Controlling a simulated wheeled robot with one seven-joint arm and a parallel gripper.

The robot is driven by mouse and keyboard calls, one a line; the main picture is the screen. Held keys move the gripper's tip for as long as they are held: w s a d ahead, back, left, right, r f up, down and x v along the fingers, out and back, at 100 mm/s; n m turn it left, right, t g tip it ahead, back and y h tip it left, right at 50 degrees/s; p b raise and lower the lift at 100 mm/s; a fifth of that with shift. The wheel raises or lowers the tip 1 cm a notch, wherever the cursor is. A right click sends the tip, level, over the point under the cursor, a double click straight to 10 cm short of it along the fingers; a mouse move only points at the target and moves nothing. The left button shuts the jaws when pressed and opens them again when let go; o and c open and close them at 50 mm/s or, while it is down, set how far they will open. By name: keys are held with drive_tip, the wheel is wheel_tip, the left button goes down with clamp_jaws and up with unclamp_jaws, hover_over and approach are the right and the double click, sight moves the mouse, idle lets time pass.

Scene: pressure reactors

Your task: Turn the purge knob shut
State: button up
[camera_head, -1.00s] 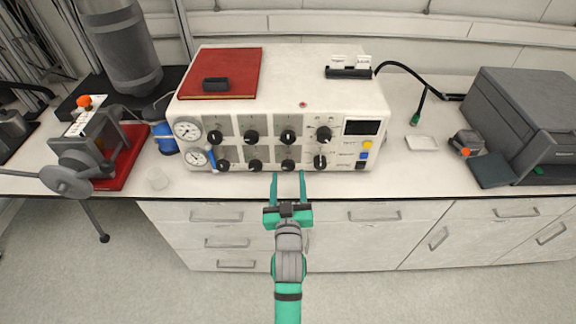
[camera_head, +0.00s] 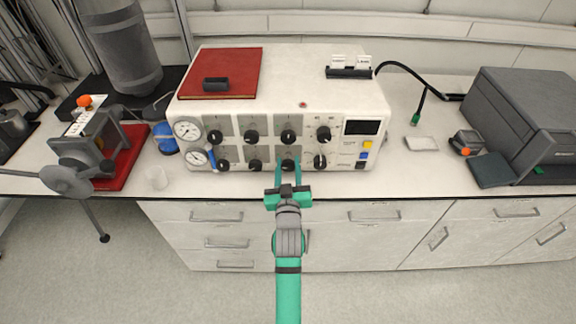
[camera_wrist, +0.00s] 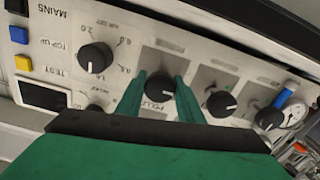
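The white control unit (camera_head: 345,95) carries two rows of black knobs on its front. My gripper (camera_head: 288,167) is at the lower row, with its green fingers on either side of the third knob from the left (camera_head: 288,165). In the wrist view this knob (camera_wrist: 160,85) sits between the open fingertips (camera_wrist: 161,82), with its white mark visible. Contact between fingers and knob cannot be told. The label by this knob is partly hidden by the fingers, so I cannot read it for sure as purge.
Neighbouring knobs (camera_head: 320,161) (camera_head: 254,166) sit close on both sides. Another knob (camera_head: 288,136) is directly above. Two gauges (camera_head: 187,129) and a blue lever (camera_head: 212,157) are at the unit's left.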

idle(0.3)
drive_tip(key=m, duration=0.4)
drive_tip(key=shift+m, duration=0.4)
drive_tip(key=m, duration=0.4)
drive_tip(key=shift+m, duration=0.3)
drive_tip(key=m, duration=0.4)
drive_tip(key=shift+m, duration=2.2)
drive_tip(key=o, duration=1.1)
drive_tip(key=shift+s, duration=0.1)
